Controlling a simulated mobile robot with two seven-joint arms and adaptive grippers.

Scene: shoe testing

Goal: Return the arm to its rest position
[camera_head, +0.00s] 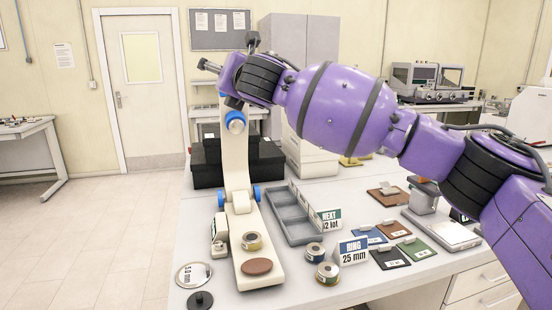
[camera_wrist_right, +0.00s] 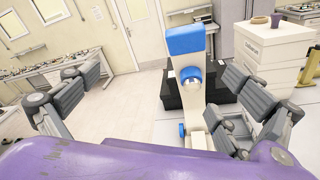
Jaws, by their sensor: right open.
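My purple right arm (camera_head: 335,108) comes in from the right and reaches left across the table at mid height. My right gripper (camera_head: 229,56) is at its far end, raised near the top of a white test stand with blue joints (camera_head: 236,165). In the right wrist view my gripper (camera_wrist_right: 163,72) has its two fingers spread wide, with nothing held between them. The test stand (camera_wrist_right: 190,88) shows behind the gap between the fingers. I cannot tell the exact distance between gripper and stand. My left gripper is not in view.
The white table (camera_head: 335,285) holds a grey divided tray (camera_head: 290,222), metal rings (camera_head: 327,273), a "RING 25 mm" sign (camera_head: 353,251) and coloured swatches (camera_head: 390,258). A black box (camera_head: 207,165) stands behind the stand. Open floor (camera_head: 85,230) lies to the left.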

